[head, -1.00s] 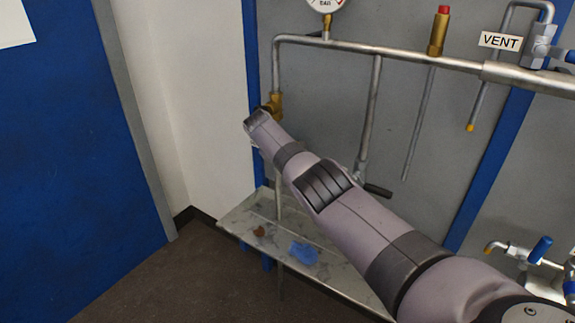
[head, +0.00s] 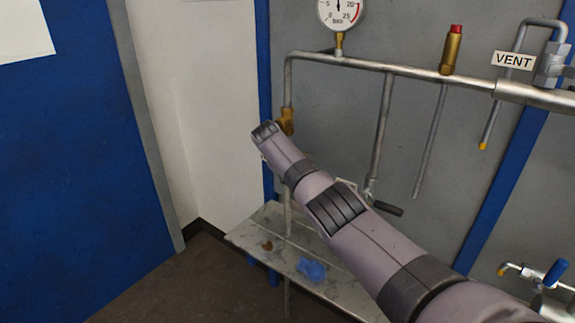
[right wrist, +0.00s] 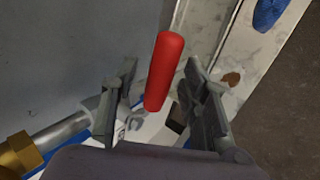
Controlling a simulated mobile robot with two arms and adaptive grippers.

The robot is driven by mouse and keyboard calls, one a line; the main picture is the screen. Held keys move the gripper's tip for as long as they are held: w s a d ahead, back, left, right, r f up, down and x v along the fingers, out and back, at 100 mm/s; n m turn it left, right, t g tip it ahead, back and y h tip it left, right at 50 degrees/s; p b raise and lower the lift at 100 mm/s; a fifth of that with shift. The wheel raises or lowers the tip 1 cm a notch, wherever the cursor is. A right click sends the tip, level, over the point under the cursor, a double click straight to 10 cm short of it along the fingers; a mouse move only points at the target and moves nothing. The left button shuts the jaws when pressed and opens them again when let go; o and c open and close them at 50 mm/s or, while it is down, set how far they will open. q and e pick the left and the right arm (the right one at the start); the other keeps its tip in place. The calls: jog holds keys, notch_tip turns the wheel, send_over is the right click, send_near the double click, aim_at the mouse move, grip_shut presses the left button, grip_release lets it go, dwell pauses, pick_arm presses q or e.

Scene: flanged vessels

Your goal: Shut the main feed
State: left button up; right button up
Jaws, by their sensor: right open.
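A red handle (right wrist: 164,72) stands between the two fingers of my right gripper (right wrist: 160,78) in the right wrist view. The fingers are open, one on each side, with a visible gap to the handle. A brass fitting (right wrist: 18,154) on a metal pipe shows at the lower left there. In the head view my right arm reaches from the lower right to a brass valve body (head: 286,120) at the pipe's left end. The arm hides the red handle and the gripper's fingers in that view. My left gripper is not in view.
A pressure gauge (head: 340,12), a red-capped brass fitting (head: 452,50) and a VENT label (head: 514,60) are along the upper pipe. A black-handled lever (head: 387,208) sits behind my arm. A blue-handled valve (head: 556,271) is at right. A stained metal shelf (head: 255,237) lies below.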

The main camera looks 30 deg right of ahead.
jog(key=v, duration=1)
jog(key=shift+r, duration=0.15)
jog(key=shift+s, duration=0.1)
